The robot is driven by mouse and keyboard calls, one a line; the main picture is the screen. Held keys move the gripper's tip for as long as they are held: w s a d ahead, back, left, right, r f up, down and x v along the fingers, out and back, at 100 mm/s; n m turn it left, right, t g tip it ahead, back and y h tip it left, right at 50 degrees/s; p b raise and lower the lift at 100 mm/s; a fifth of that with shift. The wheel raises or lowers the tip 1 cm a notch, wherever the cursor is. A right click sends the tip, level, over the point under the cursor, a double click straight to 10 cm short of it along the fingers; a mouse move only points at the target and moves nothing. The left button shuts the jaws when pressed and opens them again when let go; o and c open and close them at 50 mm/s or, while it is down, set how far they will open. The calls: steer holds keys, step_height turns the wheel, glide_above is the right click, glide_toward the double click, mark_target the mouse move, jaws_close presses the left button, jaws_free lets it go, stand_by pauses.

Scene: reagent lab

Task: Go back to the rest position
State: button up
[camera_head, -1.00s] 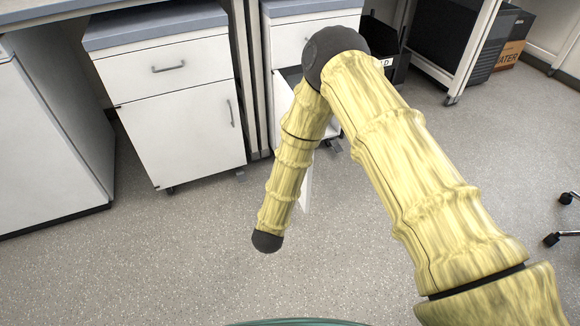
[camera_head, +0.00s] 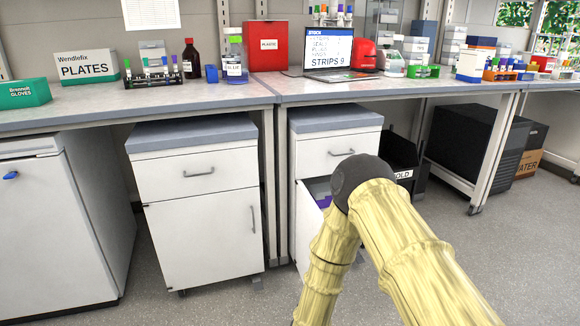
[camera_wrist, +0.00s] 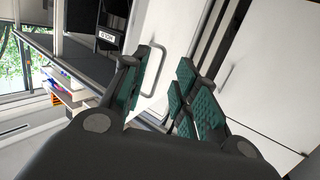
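My gripper (camera_wrist: 160,92) shows in the wrist view with its green-padded fingers apart and nothing between them. Its view is tilted, and a cabinet handle (camera_wrist: 157,68) shows behind the fingers. In the head view my arm, in a yellow sleeve, is bent at a dark elbow in front of the right cabinet. Its lower end and my gripper are out of the head view.
The left cabinet (camera_head: 206,238) is shut. The bench (camera_head: 340,86) holds a laptop (camera_head: 332,52), racks and boxes. A black bin (camera_head: 404,163) stands right of the cabinets.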

steer(key=s+d+f+n+g+y, duration=0.1)
steer(key=s+d+f+g+y, duration=0.1)
steer(key=s+d+f+g, duration=0.45)
steer(key=s+d+f+n+g+y, duration=0.1)
steer(key=s+d+f+g, duration=0.15)
steer(key=s+f, duration=0.65)
steer(key=s+d+r+g+y, duration=0.1)
steer(key=s+d+g, duration=0.3)
steer(key=s, duration=0.8)
steer(key=s+d+r+g, duration=0.1)
steer(key=s+d+g, duration=0.2)
steer(key=s, duration=0.9)
step_height(320, 180, up, 32)
steer(key=p, duration=3.2)
steer(key=shift+w+f, duration=0.25)
